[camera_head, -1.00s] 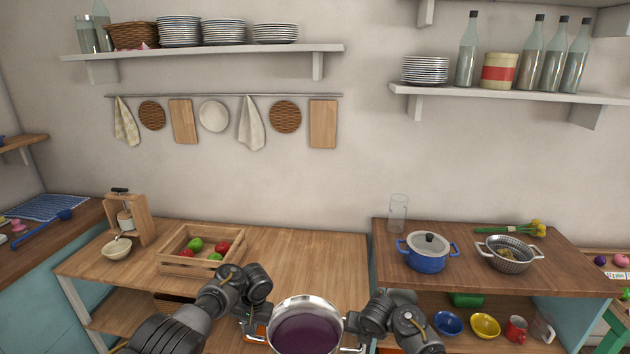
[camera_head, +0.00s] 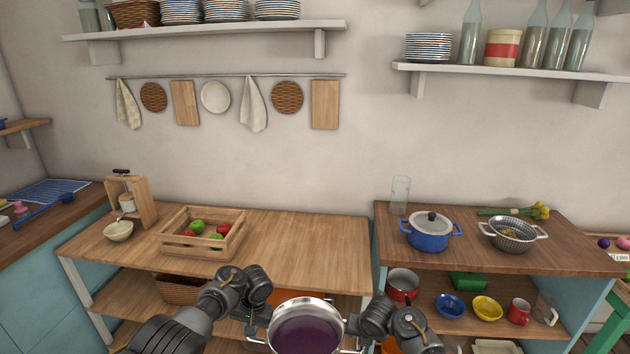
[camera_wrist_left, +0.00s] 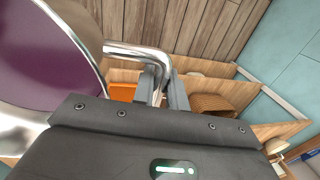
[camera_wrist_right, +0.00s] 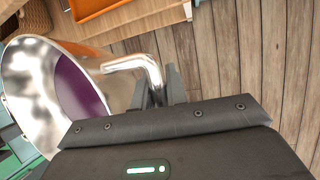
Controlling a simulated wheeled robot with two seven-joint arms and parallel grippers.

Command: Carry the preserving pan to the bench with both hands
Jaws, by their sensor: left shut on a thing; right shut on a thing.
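The preserving pan (camera_head: 306,331) is a shiny steel pan with a dark purple filling. It is held between my two grippers in front of the benches, low in the head view. My left gripper (camera_wrist_left: 165,88) is shut on one of its bent steel handles (camera_wrist_left: 135,50). My right gripper (camera_wrist_right: 157,88) is shut on the opposite handle (camera_wrist_right: 135,64). The pan looks about level. The wooden bench (camera_head: 300,245) lies beyond it, with a bare stretch of top right of the fruit crate. In the head view the grippers' fingertips are hard to make out.
A fruit crate (camera_head: 178,244), a bowl (camera_head: 118,231) and a wooden press (camera_head: 144,200) stand on the bench's left part. A blue lidded pot (camera_head: 428,237) and a colander (camera_head: 512,242) stand on the right-hand cabinet. Its shelf holds bowls and mugs.

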